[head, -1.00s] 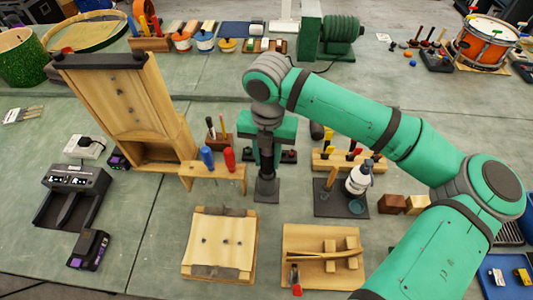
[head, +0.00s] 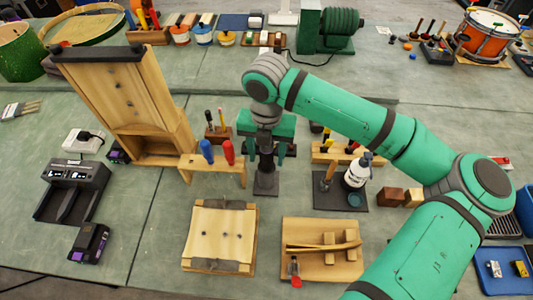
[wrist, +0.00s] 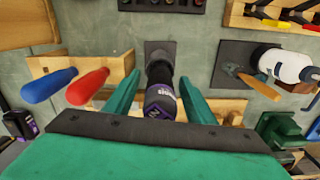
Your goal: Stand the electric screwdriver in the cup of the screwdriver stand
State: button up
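The electric screwdriver (wrist: 161,98), black with a purple end, is upright in the wrist view with that end toward the camera. It also shows in the head view (head: 266,158) as a dark shaft between the fingers. It appears to stand in the cup of the screwdriver stand (head: 265,188), whose dark base plate (wrist: 151,46) shows beyond it; the cup itself is mostly hidden. My gripper (wrist: 160,88) is open. Its two green fingers are on either side of the screwdriver, with a gap visible on each side. My gripper (head: 267,158) points down over the stand.
A wooden rack with blue and red handles (head: 213,164) stands close at left. A dark mat with a white bottle (head: 356,172) is at right. A sanding block board (head: 220,235) and a wooden jig (head: 322,262) lie in front. A tall wooden frame (head: 125,95) stands further left.

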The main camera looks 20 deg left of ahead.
jog(key=shift+r, duration=0.15)
notch_tip(320, 180, up, 10)
jog(key=shift+r, duration=0.25)
dwell(0.3)
jog(key=shift+s, duration=0.1)
dwell(0.5)
